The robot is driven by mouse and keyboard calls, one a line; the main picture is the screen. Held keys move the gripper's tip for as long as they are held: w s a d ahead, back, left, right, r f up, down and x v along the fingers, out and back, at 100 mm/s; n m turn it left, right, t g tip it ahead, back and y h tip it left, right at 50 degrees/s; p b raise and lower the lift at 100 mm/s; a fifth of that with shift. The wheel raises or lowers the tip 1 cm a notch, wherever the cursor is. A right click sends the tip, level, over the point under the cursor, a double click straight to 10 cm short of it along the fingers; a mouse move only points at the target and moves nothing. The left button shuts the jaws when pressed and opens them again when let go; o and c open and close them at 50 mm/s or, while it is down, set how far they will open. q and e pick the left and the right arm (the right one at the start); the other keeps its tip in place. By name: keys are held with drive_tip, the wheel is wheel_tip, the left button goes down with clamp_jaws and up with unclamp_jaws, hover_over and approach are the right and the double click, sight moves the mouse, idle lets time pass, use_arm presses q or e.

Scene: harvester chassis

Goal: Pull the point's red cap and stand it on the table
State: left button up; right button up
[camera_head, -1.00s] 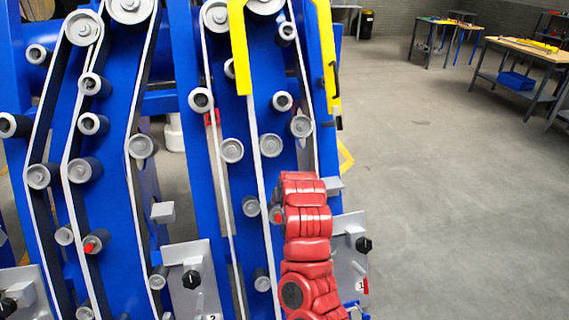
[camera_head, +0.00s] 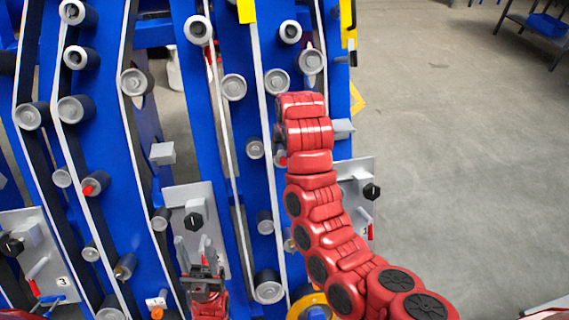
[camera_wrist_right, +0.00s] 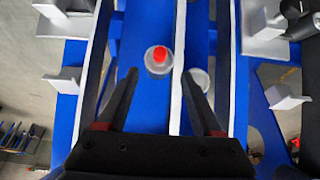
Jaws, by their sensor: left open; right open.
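In the right wrist view a red cap (camera_wrist_right: 160,54) sits on a round grey point on a blue panel. My right gripper (camera_wrist_right: 158,76) is open and empty, its fingers spread towards the cap, which is ahead of the tips and apart from them. In the head view my red right arm reaches up to the panel and hides the right gripper. Another red-tipped point (camera_head: 89,189) is on the left part of the machine. My left gripper (camera_head: 193,247) is open and empty, low in front of a grey plate.
The blue chassis (camera_head: 190,130) carries several grey rollers and white belts. Grey plates with black knobs (camera_head: 372,192) stick out low down. A workbench with a blue bin (camera_head: 547,24) shows at the far upper right. The concrete floor (camera_head: 455,160) on the right is clear.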

sight(284, 161)
drive_tip(key=p+x, duration=0.2)
drive_tip(key=x, duration=0.6)
drive_tip(key=shift+w+a+f, duration=0.1)
drive_tip(key=shift+f, duration=0.2)
drive_tip(key=shift+w+f, duration=0.2)
drive_tip(key=shift+f, duration=0.35)
drive_tip(key=shift+c, duration=0.3)
clamp_jaws()
